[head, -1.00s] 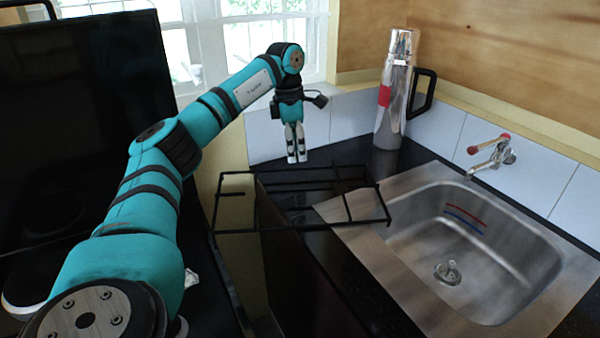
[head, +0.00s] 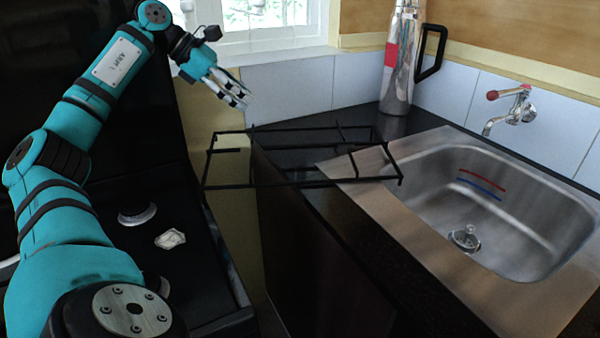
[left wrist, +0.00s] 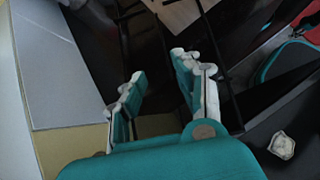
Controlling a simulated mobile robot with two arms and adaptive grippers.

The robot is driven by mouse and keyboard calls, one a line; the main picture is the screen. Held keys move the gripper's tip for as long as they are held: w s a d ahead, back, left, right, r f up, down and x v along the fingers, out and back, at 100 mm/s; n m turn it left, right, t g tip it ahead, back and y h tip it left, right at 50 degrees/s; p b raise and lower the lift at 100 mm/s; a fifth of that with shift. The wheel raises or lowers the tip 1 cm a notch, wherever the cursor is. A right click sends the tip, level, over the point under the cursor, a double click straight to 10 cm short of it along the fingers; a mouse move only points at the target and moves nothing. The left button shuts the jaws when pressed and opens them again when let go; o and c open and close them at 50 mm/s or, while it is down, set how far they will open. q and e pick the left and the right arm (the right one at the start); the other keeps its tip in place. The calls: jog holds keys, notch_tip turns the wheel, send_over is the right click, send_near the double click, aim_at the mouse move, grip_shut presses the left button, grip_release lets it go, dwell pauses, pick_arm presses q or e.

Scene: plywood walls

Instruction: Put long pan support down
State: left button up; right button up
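The long pan support (head: 300,184), a black wire frame, lies across the dark counter beside the sink. Its right end is over the sink's steel rim and its left end sticks out past the counter's edge, over the gap to the stove. Black bars, seemingly of the support, also show in the left wrist view (left wrist: 227,85). My left gripper (head: 238,97) is above and behind the support's left part, apart from it. Its fingers are spread and empty, as the left wrist view (left wrist: 160,70) also shows. My right gripper is out of view.
The steel sink (head: 540,215) with a tap (head: 515,105) is at the right. A shiny flask (head: 399,70) stands at the back of the counter. A black stove top (head: 165,275) with a small pale piece (head: 170,240) is at the left.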

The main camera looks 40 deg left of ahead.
pick_arm(q)
jog(key=x, duration=0.4)
jog(key=b+x, duration=0.1)
jog(key=x, duration=0.3)
jog(key=b+x, duration=0.1)
jog(key=x, duration=0.3)
jog(key=shift+s+a+f, duration=0.1)
jog(key=shift+s+f, duration=0.1)
jog(key=shift+f, duration=0.2)
jog(key=shift+x, duration=3.1)
jog(key=shift+s, duration=0.2)
grip_shut()
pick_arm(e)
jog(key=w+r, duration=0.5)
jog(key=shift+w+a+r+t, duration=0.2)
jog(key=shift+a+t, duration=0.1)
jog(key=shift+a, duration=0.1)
pick_arm(q)
jog(key=shift+r, duration=0.1)
